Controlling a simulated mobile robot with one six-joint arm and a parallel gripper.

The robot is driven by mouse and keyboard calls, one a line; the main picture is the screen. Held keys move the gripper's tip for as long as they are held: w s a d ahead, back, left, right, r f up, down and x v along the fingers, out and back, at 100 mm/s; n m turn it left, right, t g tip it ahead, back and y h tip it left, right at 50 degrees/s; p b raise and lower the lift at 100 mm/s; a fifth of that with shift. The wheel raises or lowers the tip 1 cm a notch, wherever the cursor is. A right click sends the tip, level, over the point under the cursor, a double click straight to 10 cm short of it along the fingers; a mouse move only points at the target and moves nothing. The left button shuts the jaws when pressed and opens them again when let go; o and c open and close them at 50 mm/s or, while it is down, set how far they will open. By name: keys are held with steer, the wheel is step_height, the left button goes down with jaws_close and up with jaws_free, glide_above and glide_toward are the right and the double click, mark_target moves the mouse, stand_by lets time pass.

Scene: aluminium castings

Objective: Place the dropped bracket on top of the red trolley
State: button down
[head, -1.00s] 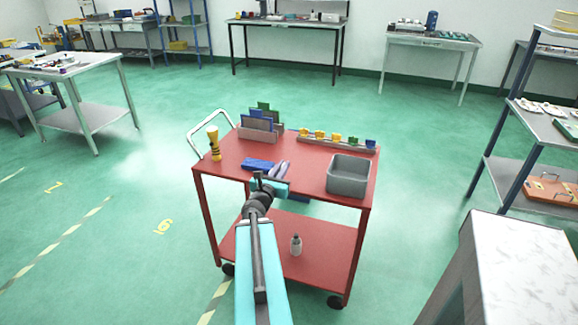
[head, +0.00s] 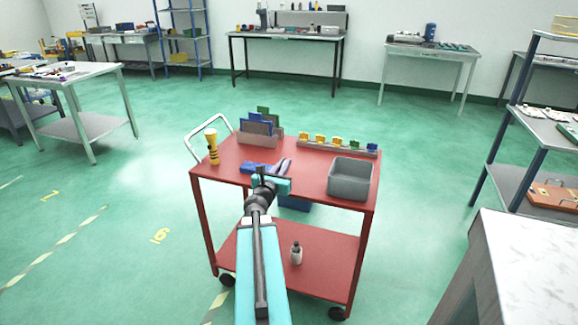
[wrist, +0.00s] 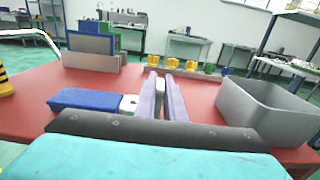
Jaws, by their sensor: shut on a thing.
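The red trolley (head: 305,172) stands in front of me. My gripper (head: 286,161) reaches over the near edge of its top. In the wrist view, my gripper's two lavender fingers (wrist: 160,78) point forward over the red top (wrist: 205,112), close together. A pale piece, apparently the bracket (wrist: 160,84), shows between them, and they are shut on it. Most of it is hidden by the fingers. I cannot tell whether it touches the top. A small pale part with a dark spot shows left of the fingers, beside a blue block (wrist: 85,99).
On the trolley top are a grey bin (head: 350,178) at right, a row of small coloured bins (head: 338,145) and upright boards (head: 258,130) behind, and a yellow-black cylinder (head: 211,147) at left. A bottle (head: 296,254) stands on the lower shelf. Bare red surface lies between them.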

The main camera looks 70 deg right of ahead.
steer(key=shift+w+d+f+p, duration=0.1)
steer(key=shift+w+d+p, duration=0.1)
steer(key=shift+d, duration=1.15)
steer(key=shift+w+d+f+p, duration=0.15)
steer(key=shift+w+d, duration=0.1)
steer(key=shift+d, duration=1.1)
steer(key=shift+w+d+f+p, duration=0.1)
steer(key=shift+w+d, duration=0.1)
steer(key=shift+d, duration=1.15)
steer(key=shift+f, duration=0.1)
steer(key=shift+f, duration=1.7)
steer(key=shift+f, duration=0.1)
steer(key=c, duration=1.8)
jaws_free()
steer(key=shift+c, duration=0.2)
steer(key=shift+s+a+b, duration=0.15)
steer(key=shift+a+b, duration=0.2)
steer(key=shift+a, duration=1.95)
steer(key=shift+s+a+b, duration=0.15)
steer(key=shift+a+b, duration=0.15)
steer(key=shift+a, duration=3.45)
